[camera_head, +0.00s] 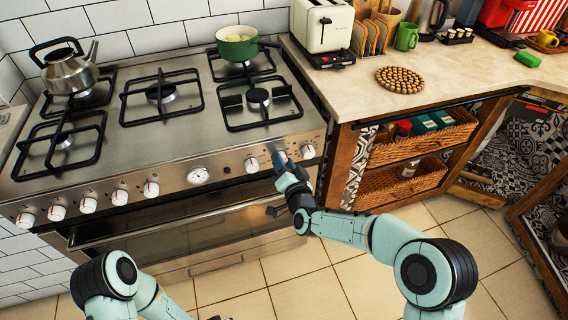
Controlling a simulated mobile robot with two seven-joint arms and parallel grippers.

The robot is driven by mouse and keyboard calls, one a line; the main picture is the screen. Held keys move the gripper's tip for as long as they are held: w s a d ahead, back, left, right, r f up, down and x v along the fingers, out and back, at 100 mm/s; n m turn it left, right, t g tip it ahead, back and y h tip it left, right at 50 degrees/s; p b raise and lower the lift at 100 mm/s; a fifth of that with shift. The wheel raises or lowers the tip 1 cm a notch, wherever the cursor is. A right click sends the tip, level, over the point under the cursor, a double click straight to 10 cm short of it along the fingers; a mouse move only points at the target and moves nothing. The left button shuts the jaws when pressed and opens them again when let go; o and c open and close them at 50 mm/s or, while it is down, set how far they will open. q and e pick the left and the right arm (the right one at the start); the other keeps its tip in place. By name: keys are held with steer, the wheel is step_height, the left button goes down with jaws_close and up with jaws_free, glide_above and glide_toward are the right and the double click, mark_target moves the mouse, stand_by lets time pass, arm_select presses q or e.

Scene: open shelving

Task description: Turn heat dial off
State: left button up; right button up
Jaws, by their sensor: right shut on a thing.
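The stove (140,150) has a row of white heat dials along its steel front panel, with a round gauge (199,175) among them. My right gripper (281,160) is at the right part of the panel, shut on a heat dial that it mostly hides. One uncovered dial (251,165) is just left of the gripper, and another dial (307,151) is just right of it. The turn of the held dial cannot be seen.
A kettle (69,73) stands on the back left burner and a green pot (238,46) on the back right one. The oven door handle (160,220) runs below the dials. A counter (440,75) with a toaster (322,26) is at right, above wicker drawers (415,147).

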arm_select(q)
steer(key=shift+s+d+r+p, duration=0.3)
steer(key=shift+s+r+p, duration=0.05)
steer(key=shift+s, duration=0.15)
arm_select(e)
steer(key=n, duration=0.5)
steer(key=n+h, duration=0.1)
steer(key=n, duration=0.4)
steer(key=shift+a+t, duration=0.2)
steer(key=shift+t, duration=0.1)
steer(key=shift+n, duration=0.3)
steer(key=o, duration=1.1)
steer(key=shift+c, duration=0.2)
steer(key=shift+s, duration=0.2)
